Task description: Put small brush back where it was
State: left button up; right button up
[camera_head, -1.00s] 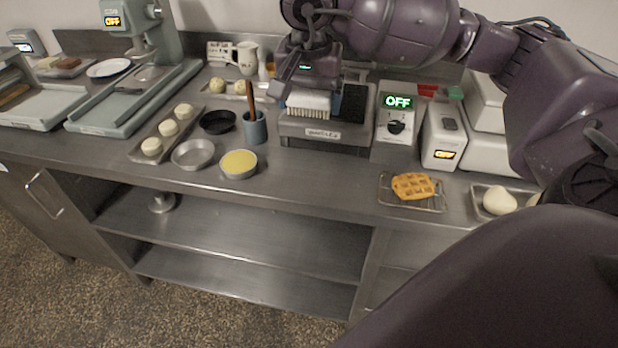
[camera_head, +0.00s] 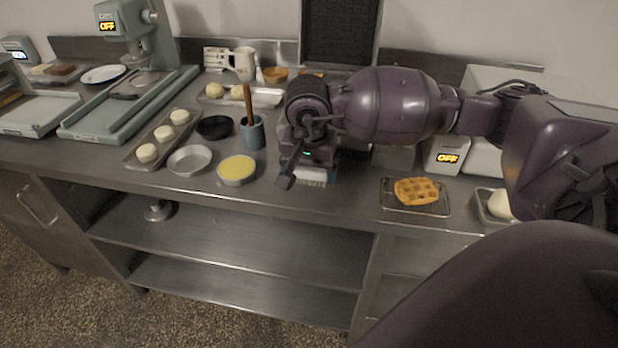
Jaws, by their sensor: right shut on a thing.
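The small brush (camera_head: 312,175) shows as a strip of pale bristles under my right gripper (camera_head: 303,168), near the front of the steel counter. My right gripper is shut on it, and the wrist hides most of its body. The bristles point down. I cannot tell whether they touch the counter. My left gripper is not in view.
A waffle iron's dark upright lid (camera_head: 340,32) stands behind my arm, which hides its base. A blue cup (camera_head: 254,138) with a wooden handle and a yellow-filled pan (camera_head: 237,168) are left of the gripper.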

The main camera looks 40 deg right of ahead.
notch_tip(320, 180, down, 2)
jog(key=shift+f, duration=0.2)
jog(key=shift+f, duration=0.1)
jog(key=shift+f, duration=0.1)
jog(key=o, duration=0.7)
